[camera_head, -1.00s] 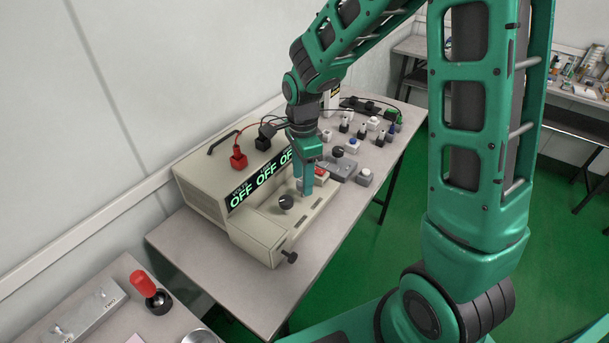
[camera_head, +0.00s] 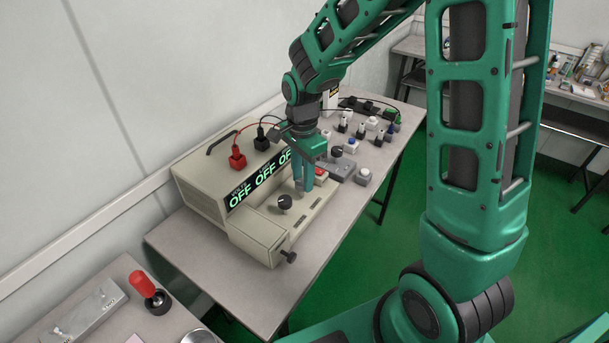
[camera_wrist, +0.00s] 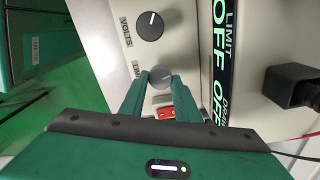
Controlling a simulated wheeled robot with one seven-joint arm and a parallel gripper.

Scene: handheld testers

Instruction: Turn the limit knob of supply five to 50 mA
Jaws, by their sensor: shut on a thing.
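The beige supply (camera_head: 262,240) stands on the grey table, its slanted display (camera_head: 262,180) reading OFF in green. The black VOLTS knob (camera_head: 285,202) is on the lower ledge; it also shows in the wrist view (camera_wrist: 149,26) with a white pointer line. The grey limit knob (camera_wrist: 160,75) sits below it in the wrist view, beside a partly covered label starting "LIM". My gripper (camera_head: 303,190) is shut on the limit knob, a fingertip on each side of it. The fingers hide this knob in the head view. I cannot read its setting.
A red switch (camera_wrist: 165,112) lies close past the fingers. Red (camera_head: 237,161) and black (camera_head: 262,142) plugs with cables stand on top of the supply. A dark knob (camera_head: 288,257) sticks out of the near end. Several small button boxes stand farther along the table.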

